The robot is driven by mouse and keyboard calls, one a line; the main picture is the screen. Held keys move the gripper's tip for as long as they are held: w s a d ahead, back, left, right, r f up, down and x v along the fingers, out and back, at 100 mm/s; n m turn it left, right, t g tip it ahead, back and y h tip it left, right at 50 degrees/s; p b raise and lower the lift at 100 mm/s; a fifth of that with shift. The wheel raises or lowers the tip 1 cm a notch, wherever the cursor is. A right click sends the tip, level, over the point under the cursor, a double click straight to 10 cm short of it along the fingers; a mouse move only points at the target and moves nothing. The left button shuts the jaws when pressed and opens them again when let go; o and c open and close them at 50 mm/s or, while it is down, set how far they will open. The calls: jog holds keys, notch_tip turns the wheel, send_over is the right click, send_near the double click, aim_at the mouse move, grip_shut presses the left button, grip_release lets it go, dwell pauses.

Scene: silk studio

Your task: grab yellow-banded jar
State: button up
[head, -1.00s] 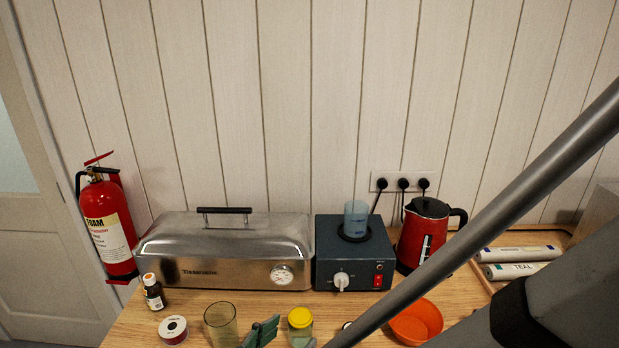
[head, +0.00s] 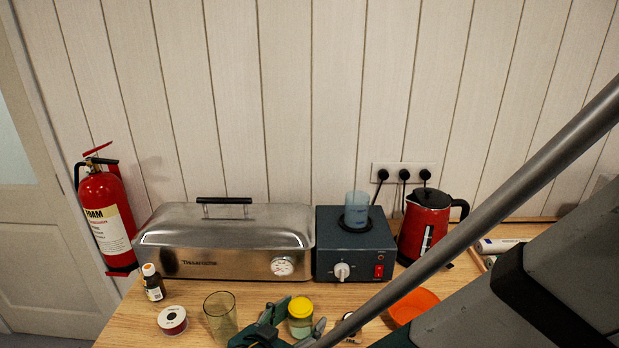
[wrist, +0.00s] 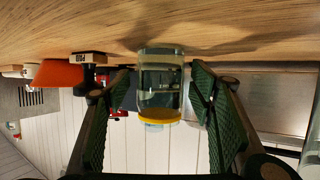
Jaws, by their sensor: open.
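My gripper (head: 293,328) is open, with one green-padded finger on each side of the jar. In the wrist view a gap shows between the jar and each finger of my gripper (wrist: 160,95). I cannot tell how deep the jar sits between the fingers.
A clear greenish glass (head: 220,315) and a spool (head: 172,321) stand to the left. A small brown bottle (head: 153,283) is behind them. An orange bowl (head: 412,304) lies to the right. A steel box (head: 225,243) and a dark heater unit (head: 345,262) stand behind the jar.

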dwell(0.4)
jog(key=c, duration=1.1)
jog(key=shift+r, duration=0.35)
jog(key=shift+r+p, duration=1.75)
jog(key=shift+r, duration=2.85)
jog(key=shift+r, duration=0.1)
